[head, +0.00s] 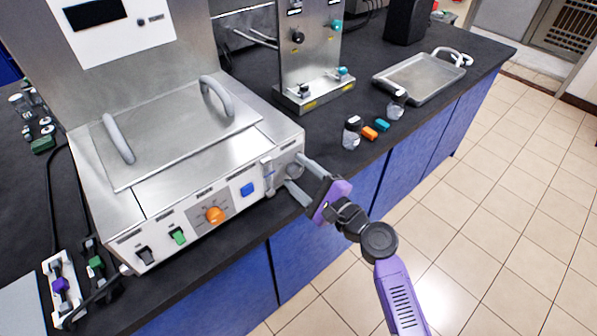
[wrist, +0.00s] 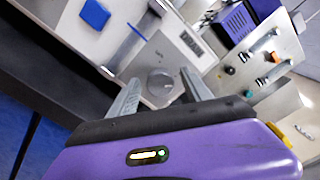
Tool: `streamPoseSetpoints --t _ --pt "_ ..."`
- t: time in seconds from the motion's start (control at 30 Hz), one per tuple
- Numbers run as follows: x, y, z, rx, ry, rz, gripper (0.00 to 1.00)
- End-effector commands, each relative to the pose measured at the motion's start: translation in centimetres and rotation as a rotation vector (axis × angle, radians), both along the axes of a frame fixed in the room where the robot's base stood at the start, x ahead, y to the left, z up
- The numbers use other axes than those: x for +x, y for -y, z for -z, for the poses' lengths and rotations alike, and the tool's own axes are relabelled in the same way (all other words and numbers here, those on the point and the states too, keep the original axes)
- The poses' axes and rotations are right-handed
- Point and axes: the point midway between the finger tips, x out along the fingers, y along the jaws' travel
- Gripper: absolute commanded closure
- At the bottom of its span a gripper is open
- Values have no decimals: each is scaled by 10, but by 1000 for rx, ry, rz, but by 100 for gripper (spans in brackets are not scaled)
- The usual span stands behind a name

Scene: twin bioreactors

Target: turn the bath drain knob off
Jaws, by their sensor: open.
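The water bath (head: 190,150) is a steel box with a lidded top on the bench at left. A round grey knob (wrist: 160,83), which looks like the drain knob, sits on a plate on its right side. It is partly visible in the head view (head: 292,170). My gripper (wrist: 160,78) is open, with one finger on each side of the knob in the wrist view. In the head view my gripper (head: 296,171) reaches the bath's right side from the right. I cannot tell whether the fingers touch the knob. The knob's pointer is too small to read.
The bath's front has an orange dial (head: 214,215), a green switch (head: 178,236) and a blue button (head: 247,189). A steel control stand (head: 312,60) is behind. Small jars (head: 352,133) and a metal tray (head: 420,80) are on the bench to the right. The floor in front is clear.

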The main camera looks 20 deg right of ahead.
Motion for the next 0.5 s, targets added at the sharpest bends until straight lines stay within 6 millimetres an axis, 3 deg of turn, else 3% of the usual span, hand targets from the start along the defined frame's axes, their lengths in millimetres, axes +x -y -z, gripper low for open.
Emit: streamPoseSetpoints --t 0.3,0.5 --pt "3 -1 0 -1 0 0 43" --pt "3 -1 0 -1 0 0 82"
